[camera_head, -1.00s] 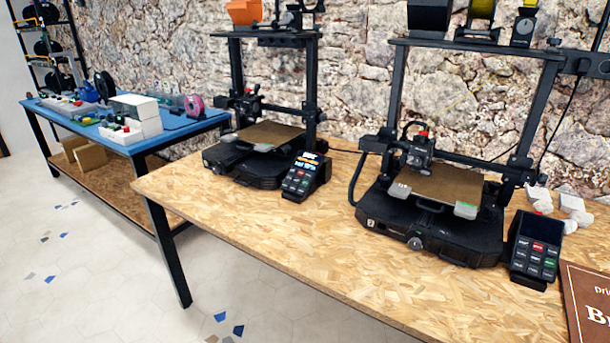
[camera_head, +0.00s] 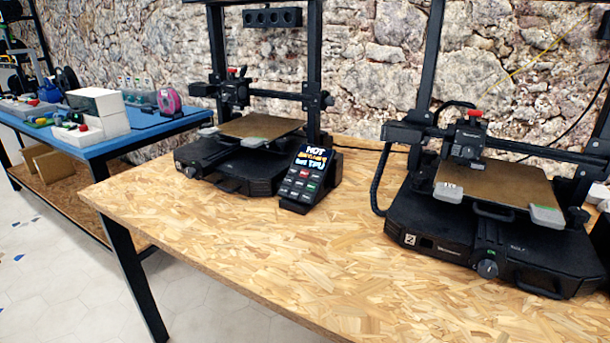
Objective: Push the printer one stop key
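Two black 3D printers stand on the wooden table. Below the screen are rows of small keys. A red key (camera_head: 305,173) is in the top row and a green key (camera_head: 311,188) is lower down; their labels are too small to read. The right printer (camera_head: 490,225) carries a label that looks like "2". Neither of my grippers is in view.
The chipboard table (camera_head: 290,260) is clear in front of the left printer and between the printers. A blue-topped bench (camera_head: 95,142) with boxes and a pink spool stands at the left. A stone wall is behind.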

